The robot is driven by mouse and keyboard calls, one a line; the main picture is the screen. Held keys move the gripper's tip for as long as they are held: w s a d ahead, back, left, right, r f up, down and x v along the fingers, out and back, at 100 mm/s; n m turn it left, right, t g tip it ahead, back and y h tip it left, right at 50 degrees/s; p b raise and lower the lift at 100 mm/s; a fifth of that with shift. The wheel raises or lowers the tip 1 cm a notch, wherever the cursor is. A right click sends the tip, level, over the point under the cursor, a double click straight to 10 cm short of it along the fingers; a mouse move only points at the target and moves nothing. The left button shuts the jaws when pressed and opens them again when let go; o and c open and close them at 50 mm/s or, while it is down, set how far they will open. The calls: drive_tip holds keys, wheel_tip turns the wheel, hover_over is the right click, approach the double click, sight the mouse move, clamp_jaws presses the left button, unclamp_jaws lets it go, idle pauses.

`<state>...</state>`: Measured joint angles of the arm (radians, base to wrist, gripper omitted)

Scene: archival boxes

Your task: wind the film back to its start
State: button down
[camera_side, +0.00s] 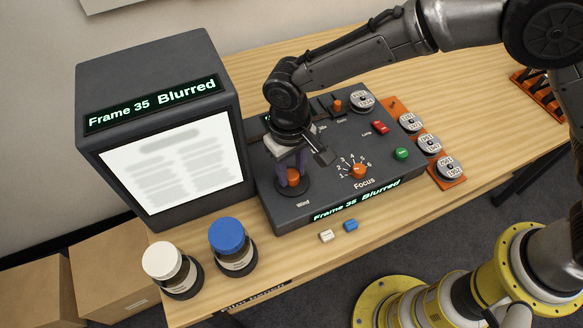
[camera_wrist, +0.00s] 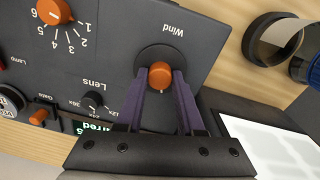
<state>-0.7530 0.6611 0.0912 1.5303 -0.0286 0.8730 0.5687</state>
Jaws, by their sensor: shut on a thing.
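The film reader's dark grey control box (camera_side: 285,214) stands on the wooden table. Its orange Wind knob (camera_side: 293,176) sits on a round black base at the front left of the panel. My gripper (camera_side: 291,172) points down at the Wind knob with its purple fingers shut on it. In the wrist view the gripper (camera_wrist: 160,82) has one finger on each side of the Wind knob (camera_wrist: 160,74). The reader's screen (camera_side: 175,163) shows a blurred page, and its display (camera_side: 152,104) reads "Frame 35 Blurred". The panel's front display (camera_side: 357,200) reads the same.
An orange Focus knob (camera_side: 359,171), red Lamp switch (camera_side: 380,127) and green button (camera_side: 402,154) are on the panel. Several film reels (camera_side: 430,145) lie at the right. White-lidded (camera_side: 162,260) and blue-lidded jars (camera_side: 227,235) stand at the front left, near small white (camera_side: 326,236) and blue blocks (camera_side: 351,225).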

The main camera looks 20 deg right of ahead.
sight(292, 176)
drive_tip(key=n, duration=0.7)
drive_tip(key=shift+r, duration=0.1)
drive_tip(key=n, duration=0.6)
drive_tip(key=shift+n, duration=0.3)
idle(0.3)
drive_tip(key=c, duration=0.5)
unclamp_jaws()
drive_tip(key=r, duration=1.3)
drive_tip(key=shift+s+r, duration=0.2)
drive_tip(key=shift+r, duration=0.2)
